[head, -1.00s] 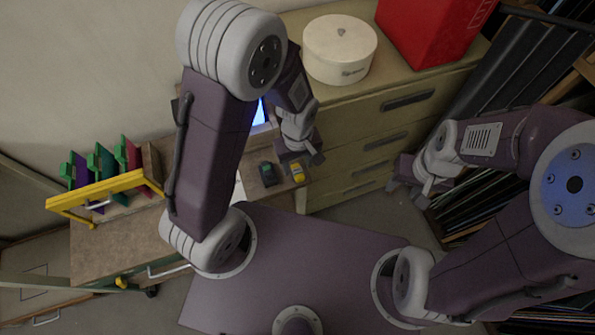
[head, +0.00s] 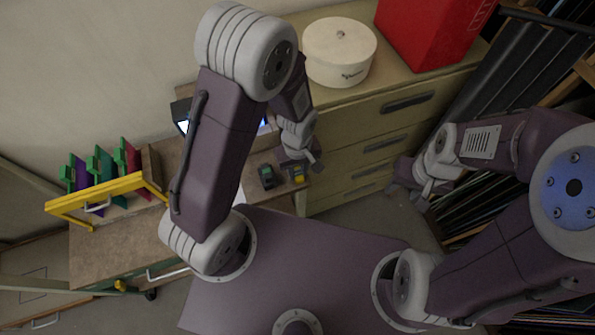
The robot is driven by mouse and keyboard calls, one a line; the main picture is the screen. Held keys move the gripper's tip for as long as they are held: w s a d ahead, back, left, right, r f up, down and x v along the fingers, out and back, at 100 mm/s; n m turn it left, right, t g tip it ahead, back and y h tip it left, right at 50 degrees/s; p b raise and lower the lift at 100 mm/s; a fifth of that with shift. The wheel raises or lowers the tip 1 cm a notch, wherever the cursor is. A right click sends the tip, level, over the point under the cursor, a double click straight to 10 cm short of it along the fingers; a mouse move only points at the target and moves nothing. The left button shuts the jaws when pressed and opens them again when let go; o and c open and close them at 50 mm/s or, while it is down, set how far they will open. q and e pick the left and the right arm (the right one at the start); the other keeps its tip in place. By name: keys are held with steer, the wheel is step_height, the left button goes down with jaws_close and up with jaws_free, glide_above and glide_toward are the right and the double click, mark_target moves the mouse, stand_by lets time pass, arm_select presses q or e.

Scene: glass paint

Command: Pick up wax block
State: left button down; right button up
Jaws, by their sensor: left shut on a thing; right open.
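A small yellow block (head: 298,174), which looks like the wax block, shows at the right end of the brown worktop, right under my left gripper. My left gripper (head: 302,162) is shut at this block; its fingers hide part of it, and I cannot tell whether it is clear of the worktop. My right gripper (head: 424,190) is open and empty, out to the right, away from the worktop.
A dark block with a green top (head: 267,176) lies just left of the yellow one. A yellow-framed rack (head: 110,187) holds coloured panels at the left. A round white box (head: 339,52) and red bin (head: 432,30) stand on the drawer cabinet (head: 392,115).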

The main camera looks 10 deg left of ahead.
mark_target(300, 175)
arm_select(q)
steer(key=r, duration=0.4)
steer(key=shift+s+d+r, duration=0.1)
steer(key=shift+s+d, duration=0.05)
steer(key=shift+d, duration=0.25)
steer(key=s+d+r, duration=0.6)
steer(key=d, duration=0.3)
steer(key=shift+r, duration=0.2)
